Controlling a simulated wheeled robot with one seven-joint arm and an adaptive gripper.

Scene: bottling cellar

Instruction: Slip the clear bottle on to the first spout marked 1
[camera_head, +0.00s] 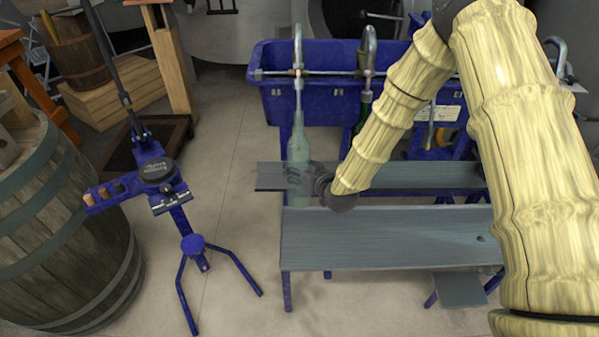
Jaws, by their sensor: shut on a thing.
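The clear bottle (298,150) stands upright at the left end of the blue filler trough, pale and see-through. My gripper (303,178) is shut on its lower body, coming from the right; the fingers are dark and partly hidden by the bottle and my wrist. The first spout (298,42) is a curved metal tube at the far left of the trough. The bottle's neck is in line below it, its mouth near the crossbar. I cannot tell whether the spout's tip is inside the mouth.
The blue trough (330,108) has a metal crossbar and a second spout (369,45) with a dark green bottle (362,112) below it. Grey shelves (390,240) lie in front. A blue corker stand (165,180) and barrel (60,220) are at left.

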